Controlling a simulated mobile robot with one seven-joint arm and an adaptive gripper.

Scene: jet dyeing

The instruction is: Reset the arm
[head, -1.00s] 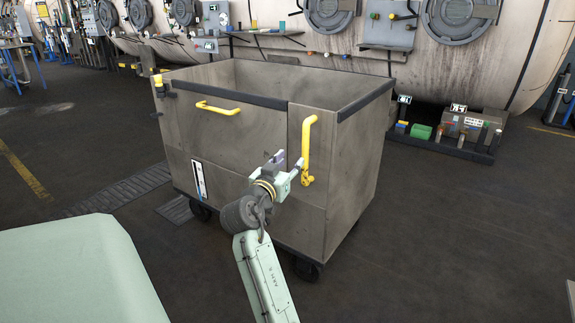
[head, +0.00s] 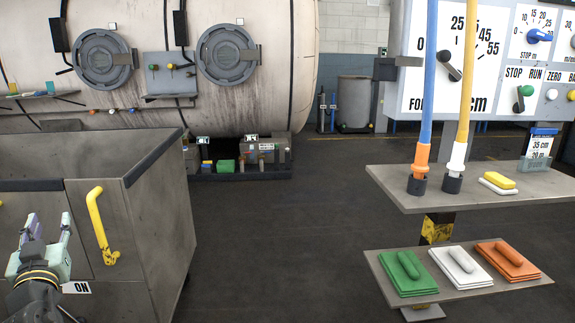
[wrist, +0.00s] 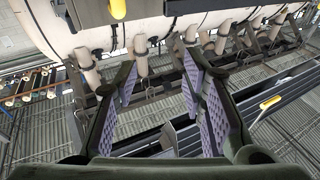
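My gripper (head: 48,228) is at the lower left of the head view, in front of the grey cart. Its two fingers stand apart with nothing between them. The wrist view shows the purple finger pads, also apart and empty. The grey cart (head: 150,225) has a yellow upright handle (head: 101,225) to the right of my gripper. I cannot tell whether the gripper touches the cart.
At right, a shelf stand (head: 400,188) holds a blue pole, a yellow pole and a yellow block; its lower shelf (head: 455,293) carries green, white and orange pads. A dial panel (head: 425,85) is above. Dark floor (head: 290,230) lies clear between cart and stand.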

